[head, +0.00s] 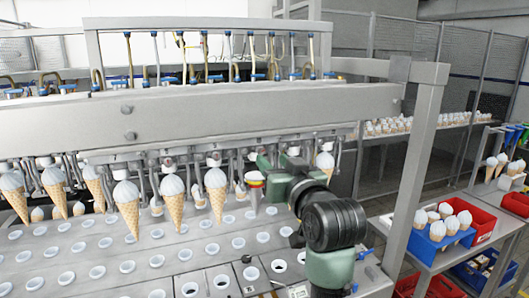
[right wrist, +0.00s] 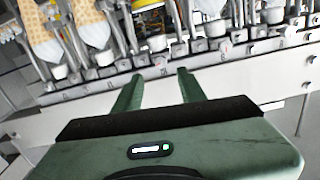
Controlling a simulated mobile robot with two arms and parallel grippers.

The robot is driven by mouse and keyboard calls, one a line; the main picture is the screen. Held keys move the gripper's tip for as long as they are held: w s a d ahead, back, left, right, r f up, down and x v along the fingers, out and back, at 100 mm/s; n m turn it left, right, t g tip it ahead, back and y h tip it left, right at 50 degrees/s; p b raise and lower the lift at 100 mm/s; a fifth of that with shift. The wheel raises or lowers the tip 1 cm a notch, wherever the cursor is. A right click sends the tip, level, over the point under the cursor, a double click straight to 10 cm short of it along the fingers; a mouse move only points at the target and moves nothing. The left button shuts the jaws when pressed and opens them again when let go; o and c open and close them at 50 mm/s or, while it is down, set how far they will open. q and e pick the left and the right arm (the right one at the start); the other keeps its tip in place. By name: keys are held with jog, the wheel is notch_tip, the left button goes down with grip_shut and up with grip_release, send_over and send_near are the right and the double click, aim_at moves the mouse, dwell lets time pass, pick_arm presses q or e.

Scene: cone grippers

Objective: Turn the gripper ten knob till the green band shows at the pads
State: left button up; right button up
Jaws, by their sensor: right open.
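A row of cone grippers hangs under the grey beam (head: 230,120), several of them with white-topped cones such as this cone (head: 216,192). A small part with red and yellow bands (head: 255,180) hangs just left of my right gripper in the head view; I cannot tell whether it belongs to the gripper ten knob. My right gripper (head: 268,165) is open at the right part of the row. In the right wrist view its two fingers (right wrist: 158,76) stand apart, pointing at the row's small metal fittings. No green band can be made out at the pads. My left gripper is not in view.
Below the row is a grey plate with round holes (head: 127,267). A grey upright post (head: 414,170) stands right of my arm. Further right, a blue bin (head: 437,240) and a red bin (head: 482,220) sit on a table.

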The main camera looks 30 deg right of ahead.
aim_at(262, 151)
jog(key=p+x, duration=0.2)
jog(key=x, duration=0.3)
jog(key=shift+w+a, duration=0.1)
jog(key=shift+w, duration=0.25)
jog(key=shift+w+d+f, duration=0.1)
jog(key=shift+w+d, duration=0.15)
jog(key=shift+w, duration=0.3)
grip_shut()
